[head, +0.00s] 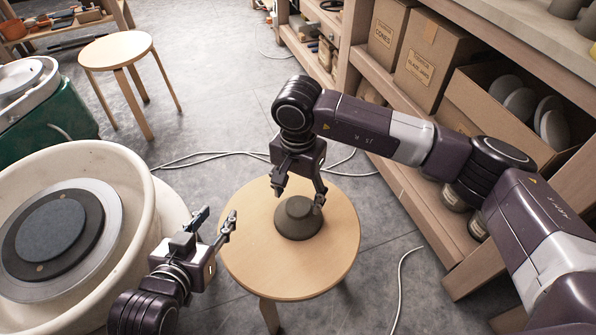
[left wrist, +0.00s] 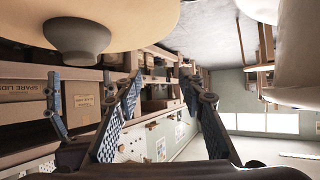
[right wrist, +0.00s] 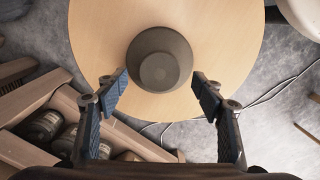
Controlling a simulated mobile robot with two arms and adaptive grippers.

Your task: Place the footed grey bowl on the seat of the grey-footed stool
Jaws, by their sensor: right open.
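The grey bowl (head: 298,222) rests upside down on the seat of the near round wooden stool (head: 248,255), its narrow foot facing up. It also shows in the left wrist view (left wrist: 78,38) and the right wrist view (right wrist: 160,62). My right gripper (head: 299,194) is open above the bowl, its fingers at either side of the foot, with no clear grip. My left gripper (head: 215,218) is open and empty, left of this stool's seat. A second wooden stool (head: 115,50) stands at the back left with a bare seat. I cannot tell which stool has grey feet.
A potter's wheel in a cream basin (head: 128,165) fills the lower left, with a green-bodied wheel (head: 60,130) behind it. Shelves with cardboard boxes (head: 432,60) line the right. A pale cable (head: 215,154) lies on the floor. The floor between the stools is mostly open.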

